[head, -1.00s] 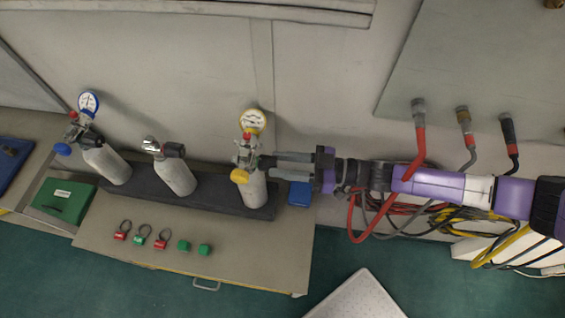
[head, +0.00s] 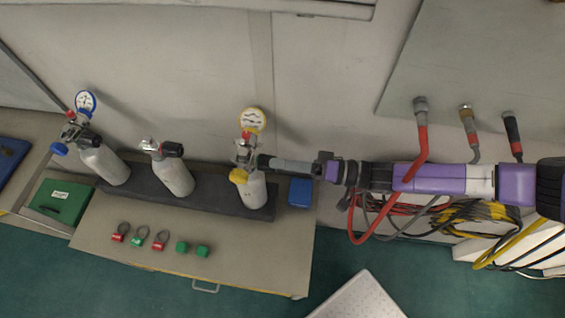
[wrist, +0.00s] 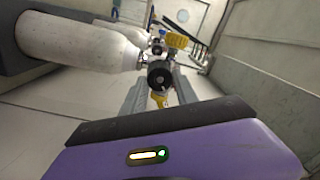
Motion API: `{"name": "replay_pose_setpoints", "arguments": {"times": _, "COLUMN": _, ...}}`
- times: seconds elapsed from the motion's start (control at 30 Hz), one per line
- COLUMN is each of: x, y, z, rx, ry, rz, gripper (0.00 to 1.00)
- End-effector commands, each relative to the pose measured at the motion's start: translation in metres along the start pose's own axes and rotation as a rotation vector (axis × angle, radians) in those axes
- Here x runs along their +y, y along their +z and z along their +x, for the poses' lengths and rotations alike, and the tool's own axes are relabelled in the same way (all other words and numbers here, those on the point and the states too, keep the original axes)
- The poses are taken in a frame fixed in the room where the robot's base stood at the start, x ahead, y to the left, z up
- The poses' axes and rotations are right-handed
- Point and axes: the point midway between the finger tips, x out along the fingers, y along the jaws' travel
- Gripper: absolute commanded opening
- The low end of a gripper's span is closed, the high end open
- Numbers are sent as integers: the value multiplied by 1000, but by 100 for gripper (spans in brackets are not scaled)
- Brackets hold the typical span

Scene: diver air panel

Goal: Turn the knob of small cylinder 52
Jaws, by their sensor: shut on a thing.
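A small white cylinder (head: 254,190) stands at the right end of the black rack, with a yellow gauge (head: 251,120) and a yellow knob (head: 239,176) on its valve. I cannot read a number on it. My gripper (head: 266,162) comes in from the right and is shut on the black knob at the side of this valve. In the wrist view the black knob (wrist: 159,75) shows between my grey fingers, with the white cylinder (wrist: 80,42) to the left. The fingertips partly hide the knob in the head view.
Two more white cylinders, a middle one (head: 174,178) and a left one (head: 105,165) with a blue gauge (head: 85,102), share the black rack (head: 215,193). A blue box (head: 300,192) sits just below my gripper. Hoses hang at right. The bench front holds small red and green items.

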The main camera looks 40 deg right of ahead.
Motion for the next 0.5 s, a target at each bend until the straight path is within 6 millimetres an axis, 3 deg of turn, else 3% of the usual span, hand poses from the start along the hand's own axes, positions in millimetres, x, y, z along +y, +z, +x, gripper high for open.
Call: {"name": "replay_pose_setpoints", "arguments": {"times": 0.5, "x": 3, "y": 4, "z": -1, "rx": 14, "ry": 3, "rz": 457, "gripper": 0}}
